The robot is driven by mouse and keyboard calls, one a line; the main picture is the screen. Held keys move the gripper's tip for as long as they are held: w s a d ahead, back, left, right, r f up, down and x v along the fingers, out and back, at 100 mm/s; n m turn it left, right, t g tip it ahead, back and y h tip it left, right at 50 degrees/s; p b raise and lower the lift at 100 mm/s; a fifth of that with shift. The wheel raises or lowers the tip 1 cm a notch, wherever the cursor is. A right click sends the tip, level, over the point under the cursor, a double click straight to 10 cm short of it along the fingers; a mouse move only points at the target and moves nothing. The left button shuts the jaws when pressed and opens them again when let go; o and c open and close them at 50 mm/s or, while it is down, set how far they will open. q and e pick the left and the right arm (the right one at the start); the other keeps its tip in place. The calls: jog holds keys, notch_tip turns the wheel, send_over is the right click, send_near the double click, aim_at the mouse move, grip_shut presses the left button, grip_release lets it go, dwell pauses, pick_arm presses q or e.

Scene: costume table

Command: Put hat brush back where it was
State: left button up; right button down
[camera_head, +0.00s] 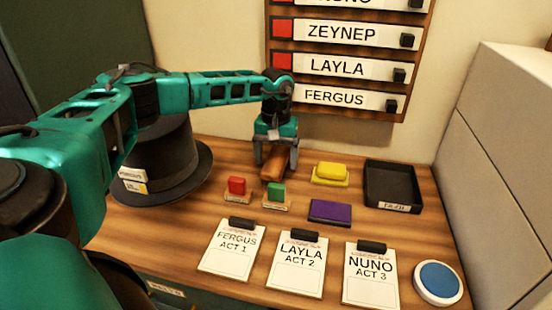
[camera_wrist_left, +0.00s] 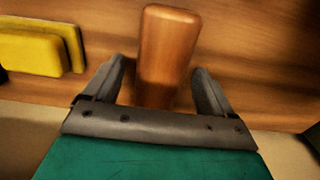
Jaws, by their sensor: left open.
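The hat brush, a brown wooden block with rounded edges (camera_head: 273,168), is on the wooden table toward the back, behind the red and green blocks. My left gripper (camera_head: 276,158) points down over it with its fingers open, one on each side. In the left wrist view the brush (camera_wrist_left: 166,48) lies between the two open fingers, with a visible gap to each. The underside of the brush is hidden. A black top hat (camera_head: 160,160) stands to the left, partly behind my left arm. My right gripper does not show.
A red block (camera_head: 237,186), a green block (camera_head: 276,194), a purple pad (camera_head: 330,211) and a yellow block (camera_head: 331,171) are close by. A black tray (camera_head: 391,190) stands at right. Name cards (camera_head: 230,252) and a blue round button (camera_head: 439,281) lie in front.

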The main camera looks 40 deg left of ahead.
aim_at(276, 159)
pick_arm(q)
notch_tip(276, 159, up, 12)
jog(key=shift+f, duration=0.25)
dwell(0.6)
